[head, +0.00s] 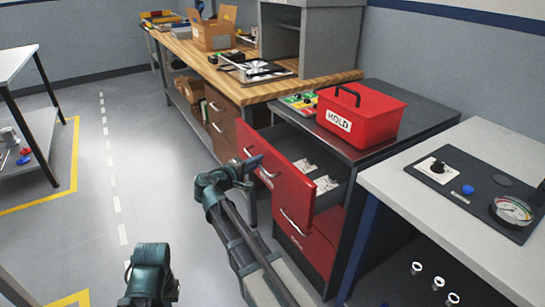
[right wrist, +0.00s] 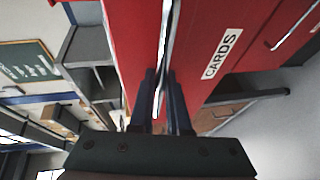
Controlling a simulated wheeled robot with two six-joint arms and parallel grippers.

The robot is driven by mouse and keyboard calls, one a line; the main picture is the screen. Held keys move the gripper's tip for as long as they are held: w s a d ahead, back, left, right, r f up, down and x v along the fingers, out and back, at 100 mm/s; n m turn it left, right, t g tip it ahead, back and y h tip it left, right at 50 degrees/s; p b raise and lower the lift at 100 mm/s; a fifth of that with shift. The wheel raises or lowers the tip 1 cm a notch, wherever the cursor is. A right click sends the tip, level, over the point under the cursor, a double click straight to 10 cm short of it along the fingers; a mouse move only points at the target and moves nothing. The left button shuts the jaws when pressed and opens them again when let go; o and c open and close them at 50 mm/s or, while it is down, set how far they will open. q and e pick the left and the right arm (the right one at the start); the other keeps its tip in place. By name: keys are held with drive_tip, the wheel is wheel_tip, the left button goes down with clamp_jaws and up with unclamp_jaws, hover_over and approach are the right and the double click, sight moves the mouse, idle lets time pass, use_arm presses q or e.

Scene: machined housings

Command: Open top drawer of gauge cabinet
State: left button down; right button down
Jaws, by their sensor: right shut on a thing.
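The gauge cabinet (head: 345,155) is dark grey with red drawers and stands at the right of the head view. Its top drawer (head: 292,180) is pulled out, and pale cards or packets show inside. My right gripper (head: 254,163) is at the drawer's red front, shut on the silver drawer handle (head: 267,174). The right wrist view shows the handle (right wrist: 166,40) running between the two fingers (right wrist: 161,105). Below is a closed red drawer (head: 318,250) with its own handle. Part of my left arm shows at the bottom; no left fingertips are seen.
A red box marked HOLD (head: 362,115) and a small colored tray (head: 299,103) sit on the cabinet. A wooden workbench (head: 205,70) stands behind, a grey bench (head: 470,230) at right. The floor (head: 150,170) left of the drawer is clear.

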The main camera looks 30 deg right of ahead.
drive_tip(key=s+a, duration=0.1)
drive_tip(key=a, duration=1.2)
drive_tip(key=shift+a, duration=0.1)
drive_tip(key=c, duration=1.2)
unclamp_jaws()
drive_tip(key=shift+o, duration=0.2)
